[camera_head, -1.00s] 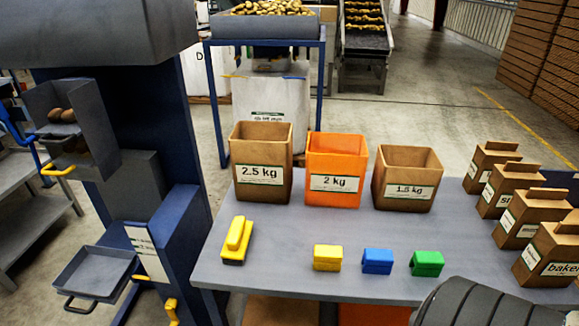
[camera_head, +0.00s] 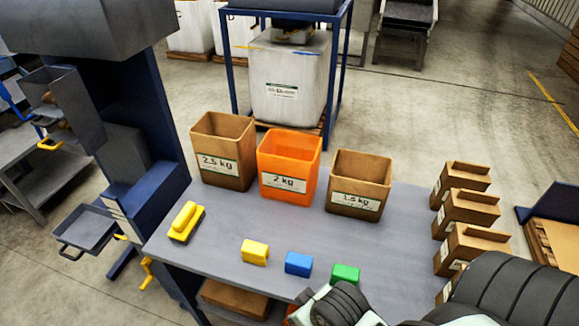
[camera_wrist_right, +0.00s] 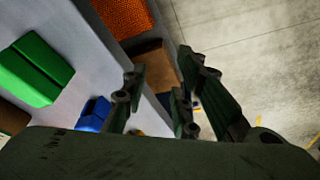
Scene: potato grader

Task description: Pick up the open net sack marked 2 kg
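The open orange sack marked 2 kg (camera_head: 289,165) stands upright on the table (camera_head: 400,230), between two brown sacks, in the head view. Its mouth faces up and its label faces me. My right arm shows at the bottom right of that view, and its fingers are not visible there. In the right wrist view my right gripper (camera_wrist_right: 165,95) has its fingers apart with nothing between them. It is near the table's front edge, well apart from the 2 kg sack. My left gripper is in no view.
Brown sacks marked 2.5 kg (camera_head: 222,150) and 1.5 kg (camera_head: 357,184) flank the orange one. Yellow (camera_head: 255,251), blue (camera_head: 299,264) and green (camera_head: 345,274) blocks lie in front. Filled brown bags (camera_head: 466,208) line the right. Orange mesh (camera_wrist_right: 120,15) shows below the table edge.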

